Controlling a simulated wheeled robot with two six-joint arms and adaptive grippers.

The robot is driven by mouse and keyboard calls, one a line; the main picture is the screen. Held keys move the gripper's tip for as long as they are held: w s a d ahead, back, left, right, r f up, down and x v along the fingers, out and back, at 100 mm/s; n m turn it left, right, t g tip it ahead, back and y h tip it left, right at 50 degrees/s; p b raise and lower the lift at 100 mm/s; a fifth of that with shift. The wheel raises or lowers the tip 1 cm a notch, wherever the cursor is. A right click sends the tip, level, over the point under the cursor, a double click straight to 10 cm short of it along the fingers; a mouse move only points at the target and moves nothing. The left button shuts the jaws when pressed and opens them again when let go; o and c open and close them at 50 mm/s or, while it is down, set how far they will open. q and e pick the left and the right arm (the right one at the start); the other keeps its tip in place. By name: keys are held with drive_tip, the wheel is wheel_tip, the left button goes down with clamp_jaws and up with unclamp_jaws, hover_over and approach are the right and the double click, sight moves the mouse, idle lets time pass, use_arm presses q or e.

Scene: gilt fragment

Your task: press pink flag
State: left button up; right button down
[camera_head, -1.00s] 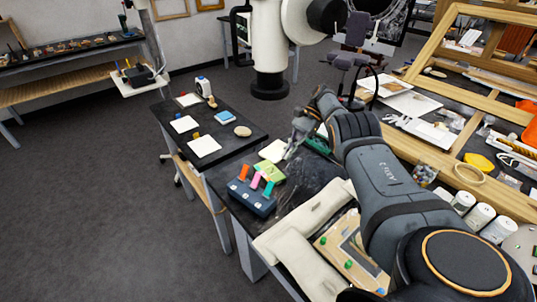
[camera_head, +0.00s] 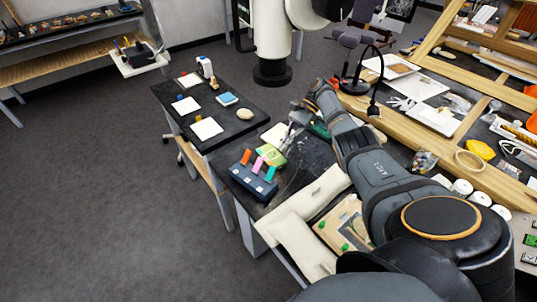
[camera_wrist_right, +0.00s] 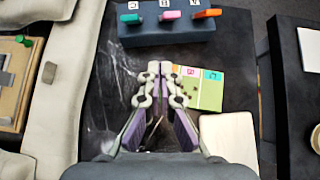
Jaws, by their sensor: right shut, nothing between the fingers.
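The pink flag (camera_head: 257,165) stands on a dark blue box (camera_head: 251,181), between an orange flag (camera_head: 246,157) and a teal flag (camera_head: 270,173). In the right wrist view the pink flag (camera_wrist_right: 170,15) is at the top, between teal on its left and orange on its right. My right gripper (camera_head: 286,146) is beyond the box in the head view, apart from the flags. In the wrist view its fingertips (camera_wrist_right: 160,68) are together and empty, pointing toward the box with a gap before it. My left gripper does not show.
A green card (camera_wrist_right: 208,88) and a cream pad (camera_wrist_right: 228,138) lie beside the gripper in the wrist view. Cream cushions (camera_head: 305,205) border the dark table in front. A second dark table (camera_head: 232,133) with white squares stands to the left.

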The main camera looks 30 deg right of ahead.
sight(259, 171)
drive_tip(key=p+x, duration=0.1)
drive_tip(key=x, duration=0.4)
drive_tip(key=shift+a+f+p, duration=0.15)
drive_tip(key=shift+f+p, duration=0.1)
drive_tip(key=shift+p, duration=0.1)
drive_tip(key=a+r+p, duration=0.2)
drive_tip(key=shift+s+a+p, duration=0.25)
drive_tip(key=shift+a+p, duration=0.1)
drive_tip(key=shift+a, duration=0.05)
drive_tip(key=shift+a+r, duration=0.15)
drive_tip(key=shift+a, duration=0.05)
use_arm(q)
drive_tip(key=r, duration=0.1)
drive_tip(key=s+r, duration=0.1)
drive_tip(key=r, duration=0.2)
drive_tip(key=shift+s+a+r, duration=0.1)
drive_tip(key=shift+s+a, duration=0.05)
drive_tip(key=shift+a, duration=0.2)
